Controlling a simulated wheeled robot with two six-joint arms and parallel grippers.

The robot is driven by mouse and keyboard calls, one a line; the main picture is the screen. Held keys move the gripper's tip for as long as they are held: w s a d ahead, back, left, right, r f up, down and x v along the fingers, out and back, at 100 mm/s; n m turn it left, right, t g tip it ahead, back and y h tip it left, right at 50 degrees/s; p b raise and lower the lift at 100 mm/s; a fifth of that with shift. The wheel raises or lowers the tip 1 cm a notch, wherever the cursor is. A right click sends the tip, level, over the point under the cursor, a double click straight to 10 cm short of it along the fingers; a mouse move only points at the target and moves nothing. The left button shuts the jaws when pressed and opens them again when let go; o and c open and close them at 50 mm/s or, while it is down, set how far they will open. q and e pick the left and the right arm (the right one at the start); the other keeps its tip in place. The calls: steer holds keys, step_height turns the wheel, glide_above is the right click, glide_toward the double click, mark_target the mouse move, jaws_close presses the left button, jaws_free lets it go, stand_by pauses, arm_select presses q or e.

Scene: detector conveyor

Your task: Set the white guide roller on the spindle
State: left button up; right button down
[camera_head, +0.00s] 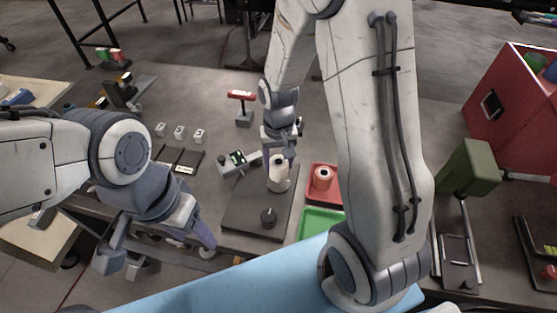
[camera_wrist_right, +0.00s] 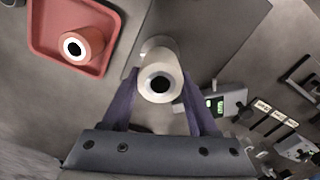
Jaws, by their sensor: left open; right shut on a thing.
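The white guide roller (camera_head: 279,167) is a pale cylinder with a dark bore. My right gripper (camera_head: 284,150) is shut on it, above the back of a dark grey plate (camera_head: 245,210). In the right wrist view the roller (camera_wrist_right: 158,84) sits between the two fingers of my right gripper (camera_wrist_right: 155,100), bore facing the camera. A pale round part (camera_wrist_right: 156,43) shows partly behind the roller; I cannot tell whether it is the spindle's base. The spindle itself is hidden, and I cannot tell if the roller is around it. My left gripper (camera_head: 160,248) is open and empty at the table's front left.
A red tray (camera_head: 311,197) with a reddish roller (camera_head: 322,178) lies right of the plate, and a green tray (camera_head: 318,225) in front of it. A black knob (camera_head: 268,216) stands on the plate. A small device (camera_head: 238,160) sits left of my right gripper.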

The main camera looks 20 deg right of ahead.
steer(key=shift+f, duration=0.2)
stand_by(0.5)
steer(key=shift+f+b, duration=0.45)
steer(key=shift+f, duration=0.05)
steer(key=shift+f, duration=0.15)
stand_by(0.3)
steer(key=shift+f+b, duration=0.4)
steer(key=shift+f, duration=0.05)
steer(key=shift+f, duration=0.2)
stand_by(0.4)
steer(key=shift+f, duration=0.25)
jaws_free()
stand_by(0.3)
